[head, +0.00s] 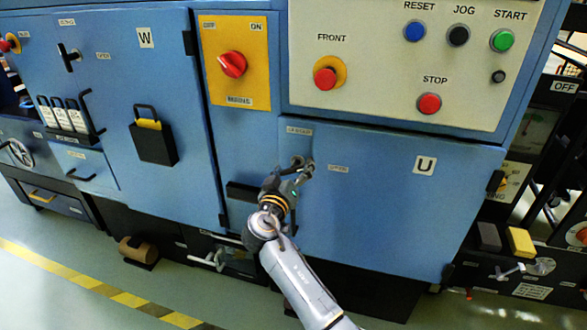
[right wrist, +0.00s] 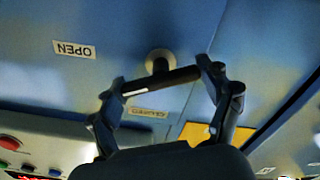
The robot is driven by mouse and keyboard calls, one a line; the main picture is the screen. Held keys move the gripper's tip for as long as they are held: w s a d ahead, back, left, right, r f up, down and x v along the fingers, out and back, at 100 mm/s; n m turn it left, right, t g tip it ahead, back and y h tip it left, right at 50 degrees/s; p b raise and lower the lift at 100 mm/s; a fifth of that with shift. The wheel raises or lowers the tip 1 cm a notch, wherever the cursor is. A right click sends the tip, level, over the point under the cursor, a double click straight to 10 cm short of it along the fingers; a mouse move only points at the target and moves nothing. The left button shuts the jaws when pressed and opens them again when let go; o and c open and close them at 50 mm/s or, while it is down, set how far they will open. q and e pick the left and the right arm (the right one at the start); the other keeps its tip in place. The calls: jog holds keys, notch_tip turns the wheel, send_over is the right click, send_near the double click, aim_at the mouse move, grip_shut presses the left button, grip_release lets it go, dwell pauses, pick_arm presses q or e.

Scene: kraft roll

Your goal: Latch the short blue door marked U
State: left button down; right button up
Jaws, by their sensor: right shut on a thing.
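The short blue door (head: 400,225) marked with a white U plate (head: 424,165) is in the lower middle of the head view and looks flush with the cabinet. My right gripper (head: 301,168) is at its upper left corner. In the right wrist view the gripper (right wrist: 164,87) is shut on the dark bar of a T-shaped latch handle (right wrist: 165,77), one finger at each end. The bar lies nearly level in that view, its right end slightly higher. An OPEN label (right wrist: 74,49) and a second, blurred label (right wrist: 147,112) sit beside it. My left gripper is not in view.
Above the door is a cream control panel (head: 385,65) with several buttons. Left of it are a yellow switch plate (head: 238,90) with a red knob and a tall blue door marked W (head: 185,110). Striped floor tape (head: 100,288) crosses the clear floor at lower left.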

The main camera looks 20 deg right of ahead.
jog(key=shift+r+n, duration=0.15)
jog(key=shift+n, duration=0.75)
jog(key=n+p, duration=0.2)
jog(key=n, duration=0.3)
jog(key=shift+w+a+n+p, duration=0.1)
jog(key=shift+n+p, duration=0.2)
jog(key=shift+p, duration=0.1)
jog(key=n+p, duration=0.2)
jog(key=n, duration=0.2)
pick_arm(q)
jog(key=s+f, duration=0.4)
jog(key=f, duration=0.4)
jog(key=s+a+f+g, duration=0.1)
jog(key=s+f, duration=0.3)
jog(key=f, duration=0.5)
jog(key=shift+p, duration=0.3)
pick_arm(e)
jog(key=shift+n, duration=0.6)
jog(key=o, duration=1.1)
jog(key=shift+w+f, duration=0.1)
jog(key=shift+f, duration=0.1)
jog(key=shift+a, duration=0.1)
